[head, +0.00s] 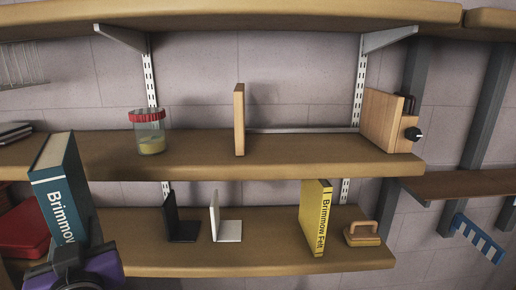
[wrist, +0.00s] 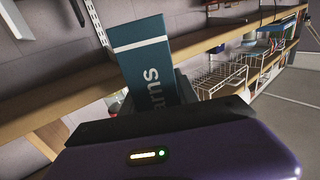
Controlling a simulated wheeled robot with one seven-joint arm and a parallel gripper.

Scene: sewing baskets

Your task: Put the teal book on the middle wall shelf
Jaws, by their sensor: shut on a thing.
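The teal book (head: 62,188), with white lettering on its spine, is held tilted at the lower left of the head view. My gripper (head: 72,258) is shut on its lower end. The book also shows in the wrist view (wrist: 146,62), rising from behind the purple gripper body; its lower end is hidden there. The middle wall shelf (head: 290,152) runs across the head view, to the right of and behind the book. On it stand a red-lidded jar (head: 148,131), a thin upright wooden board (head: 239,119) and a wooden block (head: 389,120) at the right end.
The lower shelf (head: 280,262) bears a black bookend (head: 180,222), a white bookend (head: 226,222), a yellow book (head: 316,218) and a handled wooden object (head: 362,234). An upper shelf (head: 260,14) hangs above. The middle shelf is bare between the wooden board and block.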

